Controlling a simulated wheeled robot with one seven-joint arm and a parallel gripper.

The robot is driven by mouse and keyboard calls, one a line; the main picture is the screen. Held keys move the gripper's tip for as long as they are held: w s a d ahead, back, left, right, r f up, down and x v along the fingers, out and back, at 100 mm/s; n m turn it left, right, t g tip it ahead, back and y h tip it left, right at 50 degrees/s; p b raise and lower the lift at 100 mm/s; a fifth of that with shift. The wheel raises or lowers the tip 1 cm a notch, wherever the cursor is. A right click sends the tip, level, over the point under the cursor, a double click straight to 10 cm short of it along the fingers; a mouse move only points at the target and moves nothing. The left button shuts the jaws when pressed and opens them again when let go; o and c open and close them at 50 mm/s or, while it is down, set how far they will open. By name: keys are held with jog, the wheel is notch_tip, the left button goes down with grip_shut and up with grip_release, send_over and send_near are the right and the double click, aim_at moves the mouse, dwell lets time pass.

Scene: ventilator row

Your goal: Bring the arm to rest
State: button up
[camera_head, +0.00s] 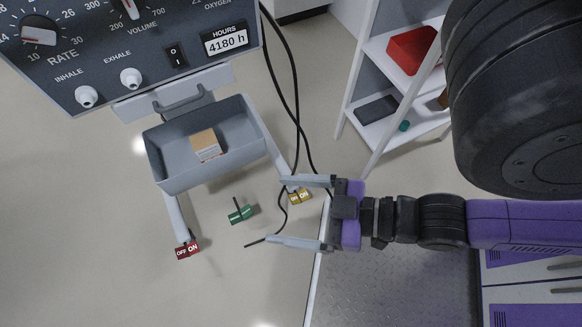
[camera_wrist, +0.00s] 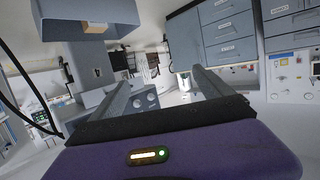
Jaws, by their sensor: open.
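My gripper (camera_head: 305,212) is at the end of my purple and black arm, which reaches in from the right in the head view. Its two grey fingers are spread wide and point left, with nothing held between them. In the wrist view the open fingers (camera_wrist: 160,95) point away over a room with nothing between the tips. A thin black cable passes behind the fingers.
A grey ventilator (camera_head: 130,50) with dials stands at the upper left. A grey basket (camera_head: 165,178) holding a cardboard box (camera_head: 206,145) sits below it. Red (camera_head: 188,251), green (camera_head: 240,214) and yellow (camera_head: 300,197) tags are near. A white shelf (camera_head: 375,55) holds a red bin (camera_head: 411,50).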

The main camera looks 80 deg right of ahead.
jog(key=shift+s+r, duration=0.15)
jog(key=shift+r, duration=0.45)
notch_tip(320, 180, up, 16)
jog(key=p, duration=1.6)
jog(key=shift+r+p, duration=0.2)
jog(key=shift+p, duration=0.1)
